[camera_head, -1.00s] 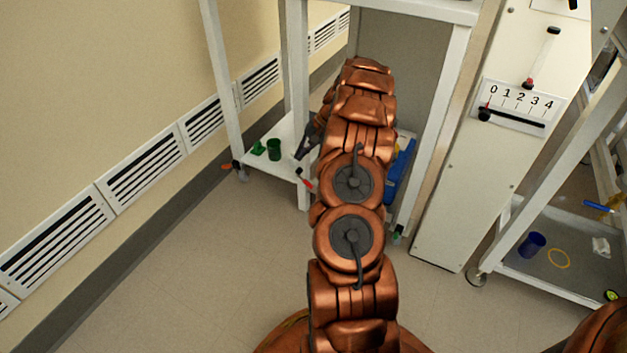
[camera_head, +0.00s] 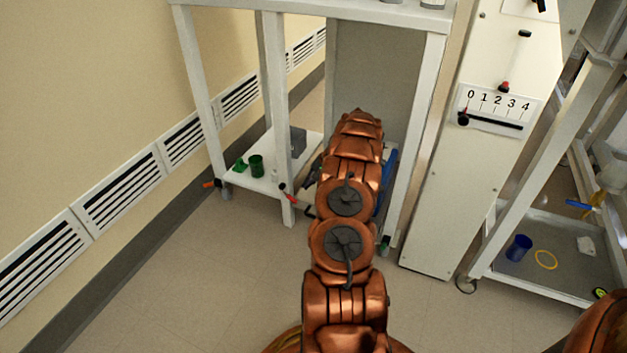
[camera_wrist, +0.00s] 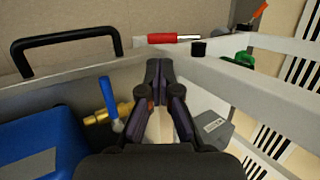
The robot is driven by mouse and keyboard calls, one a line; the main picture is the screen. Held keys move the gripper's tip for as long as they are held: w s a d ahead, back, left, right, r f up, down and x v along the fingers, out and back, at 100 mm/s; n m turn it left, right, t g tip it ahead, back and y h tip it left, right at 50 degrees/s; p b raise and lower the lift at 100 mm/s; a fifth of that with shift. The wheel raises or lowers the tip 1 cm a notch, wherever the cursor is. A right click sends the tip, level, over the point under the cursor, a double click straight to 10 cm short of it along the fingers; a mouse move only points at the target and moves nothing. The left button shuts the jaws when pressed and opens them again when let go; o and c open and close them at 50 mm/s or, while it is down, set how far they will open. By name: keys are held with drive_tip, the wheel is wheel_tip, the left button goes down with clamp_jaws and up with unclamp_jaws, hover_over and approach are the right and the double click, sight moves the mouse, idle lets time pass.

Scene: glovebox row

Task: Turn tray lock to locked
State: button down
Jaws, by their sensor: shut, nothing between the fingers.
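A red-handled lever (camera_wrist: 175,38), which looks like the tray lock, sits at the tray's front rim in the wrist view. Its handle lies roughly along the rim, with a metal end at the right. It also shows left of my arm in the head view (camera_head: 284,187). I cannot read any locked or unlocked mark. My gripper (camera_wrist: 159,64) is shut and empty, its tips just short of the lever in the picture; I cannot tell the gap in depth. In the head view my gripper (camera_head: 312,175) is mostly hidden by my arm.
The tray has a black pull handle (camera_wrist: 66,48) and holds a blue box (camera_wrist: 40,145) and a brass valve with a blue lever (camera_wrist: 108,105). A panel with a 0–4 slider (camera_head: 495,108) stands right.

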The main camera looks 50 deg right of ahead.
sight(294, 199)
drive_tip(key=b+x, duration=0.2)
drive_tip(key=x, duration=0.5)
drive_tip(key=shift+a+f+b, duration=0.1)
drive_tip(key=shift+f+b, duration=0.05)
drive_tip(key=shift+b, duration=0.15)
drive_tip(key=shift+f, duration=0.15)
